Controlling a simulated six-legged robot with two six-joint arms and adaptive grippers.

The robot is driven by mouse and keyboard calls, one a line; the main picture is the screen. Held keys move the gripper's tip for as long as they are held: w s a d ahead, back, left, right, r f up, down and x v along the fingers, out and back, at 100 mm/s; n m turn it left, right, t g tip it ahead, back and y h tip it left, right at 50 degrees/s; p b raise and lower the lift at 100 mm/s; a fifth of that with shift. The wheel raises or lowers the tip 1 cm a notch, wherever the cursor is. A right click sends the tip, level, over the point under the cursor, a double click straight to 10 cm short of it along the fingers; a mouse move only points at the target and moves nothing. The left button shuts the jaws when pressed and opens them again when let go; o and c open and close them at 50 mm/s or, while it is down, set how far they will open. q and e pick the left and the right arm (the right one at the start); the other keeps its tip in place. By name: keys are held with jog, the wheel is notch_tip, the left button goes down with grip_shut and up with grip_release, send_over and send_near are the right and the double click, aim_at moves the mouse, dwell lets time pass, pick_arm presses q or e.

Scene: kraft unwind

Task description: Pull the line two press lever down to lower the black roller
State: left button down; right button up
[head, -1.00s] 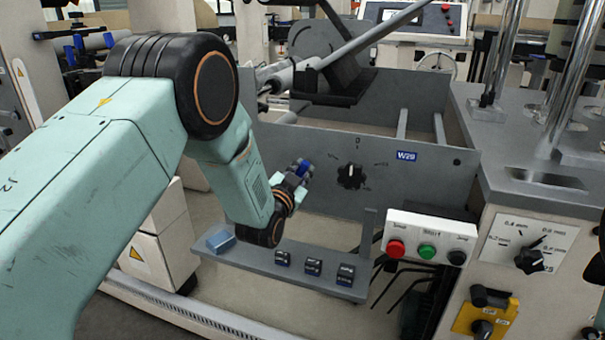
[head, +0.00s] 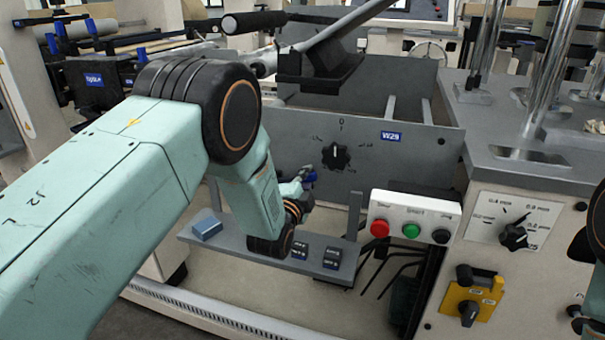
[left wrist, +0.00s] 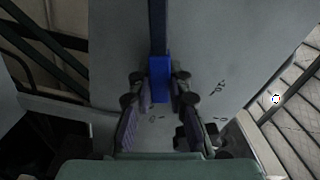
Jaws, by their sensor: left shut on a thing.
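The press lever shows in the left wrist view as a dark bar with a blue handle (left wrist: 159,72) at its end. My left gripper (left wrist: 158,92) has its fingers on both sides of this handle and is shut on it. In the head view the left gripper (head: 304,184) is small and partly hidden by my forearm, with a bit of the blue handle (head: 311,176) at its tip, low and left of the panel's dial. A black cylinder (head: 253,22) lies at the upper left; I cannot tell whether it is the black roller.
A grey panel (head: 425,160) with a black dial (head: 335,157) and a W29 label stands behind the gripper. Below is a narrow shelf (head: 220,250) with small blocks. A white button box (head: 412,215) with red, green and black buttons is at the right.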

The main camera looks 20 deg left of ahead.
pick_arm(q)
jog(key=shift+d+f+m+b, duration=0.2)
jog(key=shift+f+m+b, duration=0.65)
jog(key=shift+f+m, duration=0.9)
jog(key=c, duration=1.3)
grip_release()
jog(key=shift+o, duration=0.4)
jog(key=shift+s, duration=0.1)
jog(key=s, duration=1.2)
jog(key=shift+a, duration=0.15)
